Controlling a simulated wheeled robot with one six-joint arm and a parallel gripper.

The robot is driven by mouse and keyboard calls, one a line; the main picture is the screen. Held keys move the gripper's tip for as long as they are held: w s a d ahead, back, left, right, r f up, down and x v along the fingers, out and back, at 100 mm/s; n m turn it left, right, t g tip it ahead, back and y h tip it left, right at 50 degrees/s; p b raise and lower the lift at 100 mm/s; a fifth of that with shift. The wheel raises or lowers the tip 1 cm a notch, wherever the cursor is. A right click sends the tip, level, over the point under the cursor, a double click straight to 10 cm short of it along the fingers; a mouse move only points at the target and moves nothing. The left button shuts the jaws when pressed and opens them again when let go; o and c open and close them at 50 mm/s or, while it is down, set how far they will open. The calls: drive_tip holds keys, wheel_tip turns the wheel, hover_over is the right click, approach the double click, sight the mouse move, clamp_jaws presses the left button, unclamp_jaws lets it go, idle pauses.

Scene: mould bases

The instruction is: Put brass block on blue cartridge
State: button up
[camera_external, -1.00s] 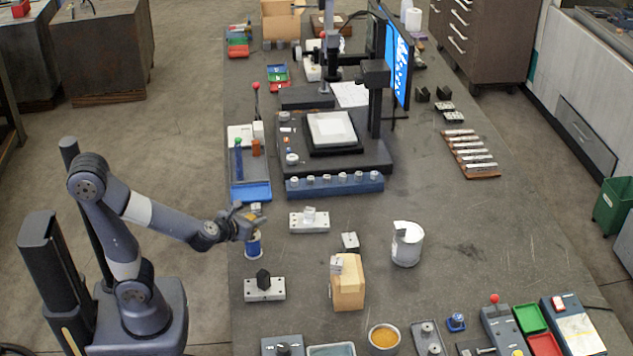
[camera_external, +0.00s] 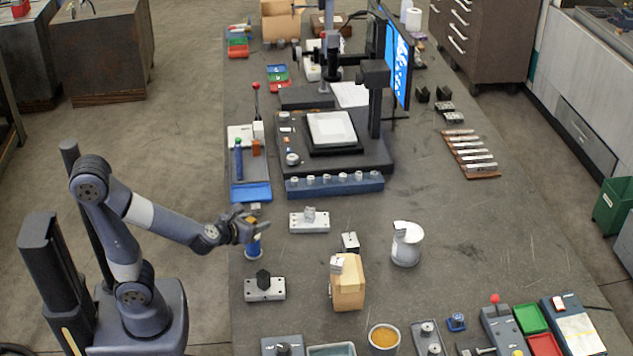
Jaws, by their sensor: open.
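My gripper (camera_external: 253,222) is at the left edge of the workbench, with its jaws open. The small yellowish brass block (camera_external: 250,219) shows at the fingers and is partly hidden by them. The blue cartridge (camera_external: 254,247), a short upright blue cylinder with a pale base, stands directly below the gripper. Its top is covered by the gripper, so I cannot tell whether the brass block touches it.
A pale mould base (camera_external: 309,222) with a small block on it lies to the right. Another base with a black block (camera_external: 263,283) is nearer.

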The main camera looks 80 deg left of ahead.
drive_tip(key=shift+r, duration=0.2)
drive_tip(key=shift+s+d+r, duration=0.15)
drive_tip(key=shift+d, duration=0.05)
drive_tip(key=p+v, duration=0.2)
drive_tip(key=v, duration=0.9)
drive_tip(key=shift+s, duration=0.2)
drive_tip(key=shift+d, duration=0.15)
drive_tip(key=shift+o, duration=0.3)
